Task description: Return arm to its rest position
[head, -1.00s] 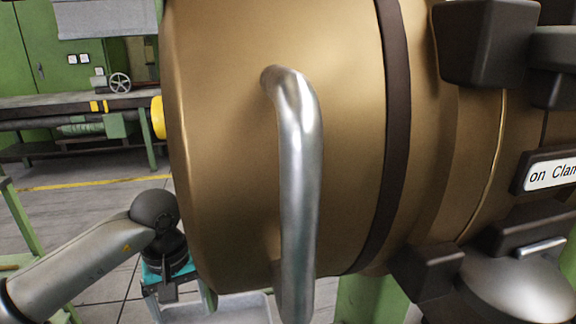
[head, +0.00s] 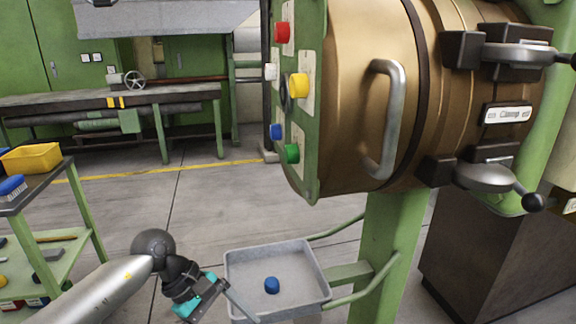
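My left arm comes in from the bottom left, low in the head view. Its gripper (head: 238,303), with a teal and black body and a thin grey finger, is beside the left edge of a grey tray (head: 318,268). Part of the gripper is cut off or hidden, so its opening does not show clearly. I see nothing held in it. A blue cap-like object (head: 272,285) lies in the tray, apart from the gripper. My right arm and gripper are not in view.
A large brass-coloured extruder (head: 350,120) with a handle (head: 384,120) and a green button panel (head: 308,110) hangs above the tray. A green cart (head: 75,262) with a yellow bin (head: 30,158) stands at left. Grey floor (head: 200,205) between them is open.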

